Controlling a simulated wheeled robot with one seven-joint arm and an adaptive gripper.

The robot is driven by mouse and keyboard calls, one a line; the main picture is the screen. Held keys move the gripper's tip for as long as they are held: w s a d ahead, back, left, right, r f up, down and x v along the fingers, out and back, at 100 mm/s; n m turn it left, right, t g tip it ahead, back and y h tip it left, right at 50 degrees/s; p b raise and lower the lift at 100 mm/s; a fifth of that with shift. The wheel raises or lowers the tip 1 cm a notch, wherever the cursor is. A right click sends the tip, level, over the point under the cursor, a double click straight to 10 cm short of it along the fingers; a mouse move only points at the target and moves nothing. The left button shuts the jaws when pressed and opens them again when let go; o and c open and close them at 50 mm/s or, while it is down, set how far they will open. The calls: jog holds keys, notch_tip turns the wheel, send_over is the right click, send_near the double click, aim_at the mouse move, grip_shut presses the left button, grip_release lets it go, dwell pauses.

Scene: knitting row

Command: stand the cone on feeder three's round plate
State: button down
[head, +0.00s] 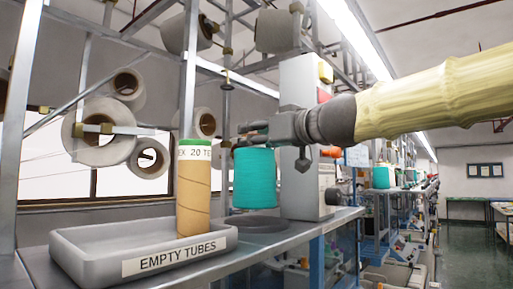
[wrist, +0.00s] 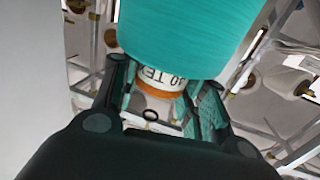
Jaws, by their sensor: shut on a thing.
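The teal yarn cone (head: 255,180) hangs upright under my gripper (head: 253,134) in the head view. In the wrist view, the cone (wrist: 190,35) has a tube end with white lettering band and orange rim between the fingers of my gripper (wrist: 158,92). My gripper is shut on that tube end. A dark grey round plate (head: 258,224) lies on the metal shelf just below the cone, with what looks like a small gap between them. No feeder number is readable, and the plate's middle is partly hidden by the cone.
A grey tray (head: 75,250) marked EMPTY TUBES stands at the front left, with a brown tube (head: 193,200) upright in it, left of the cone. A pale machine housing (head: 305,185) stands close to the right. Grey yarn packages (head: 100,135) hang on the frame behind.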

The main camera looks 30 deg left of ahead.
jog(key=shift+s+d+f, duration=0.1)
jog(key=shift+d+f, duration=0.2)
jog(key=shift+f, duration=0.55)
jog(key=shift+a+f, duration=0.15)
jog(key=shift+f, duration=0.35)
jog(key=shift+b, duration=0.4)
jog(key=c, duration=0.8)
grip_release()
jog(key=shift+f, duration=0.1)
jog(key=shift+r, duration=0.2)
jog(key=b+v, duration=0.2)
jog(key=v, duration=1)
jog(key=shift+b, duration=0.3)
